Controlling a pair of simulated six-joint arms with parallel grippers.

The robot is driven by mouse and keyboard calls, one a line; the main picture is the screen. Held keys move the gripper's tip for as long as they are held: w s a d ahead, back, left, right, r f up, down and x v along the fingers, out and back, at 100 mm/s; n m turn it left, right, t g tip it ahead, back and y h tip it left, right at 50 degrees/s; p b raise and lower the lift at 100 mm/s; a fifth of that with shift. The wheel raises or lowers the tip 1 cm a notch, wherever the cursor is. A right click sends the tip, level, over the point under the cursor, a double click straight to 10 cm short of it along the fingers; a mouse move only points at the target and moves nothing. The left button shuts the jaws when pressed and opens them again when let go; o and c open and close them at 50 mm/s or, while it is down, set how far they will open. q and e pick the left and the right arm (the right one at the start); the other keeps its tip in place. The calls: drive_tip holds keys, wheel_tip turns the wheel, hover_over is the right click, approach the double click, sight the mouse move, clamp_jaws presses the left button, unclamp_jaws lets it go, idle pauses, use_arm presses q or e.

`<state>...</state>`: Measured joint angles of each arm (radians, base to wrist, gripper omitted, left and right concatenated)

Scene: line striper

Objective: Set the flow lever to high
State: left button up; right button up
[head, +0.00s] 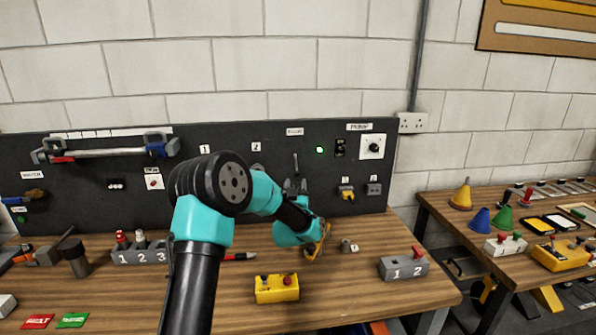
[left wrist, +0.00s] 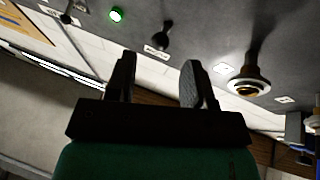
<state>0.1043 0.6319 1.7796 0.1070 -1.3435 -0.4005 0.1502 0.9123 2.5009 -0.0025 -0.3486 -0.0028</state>
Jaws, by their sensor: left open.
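The flow lever (head: 295,162) is a dark stick on the black back panel, under a small white label (head: 294,131). In the left wrist view the lever (left wrist: 165,37) shows as a dark knob beyond and between the fingertips, in a picture that looks turned over. My left gripper (head: 296,184) is just below the lever in the head view, facing the panel. Its two fingers (left wrist: 158,75) stand apart with nothing between them. The lever appears clear of the fingers. The label's words are too small to read surely. My right gripper is in neither view.
A lit green lamp (head: 319,149) and a white dial plate (head: 372,147) are right of the lever. A clamp (head: 105,150) hangs at left. A yellow box (head: 276,289) and a grey two-button box (head: 404,266) stand on the bench. My left arm hides the middle.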

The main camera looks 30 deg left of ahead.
sight(297, 175)
use_arm(q)
drive_tip(key=x, duration=0.7)
drive_tip(key=shift+w+a+r, duration=0.1)
drive_tip(key=shift+w+r, duration=0.1)
drive_tip(key=shift+w, duration=0.1)
clamp_jaws()
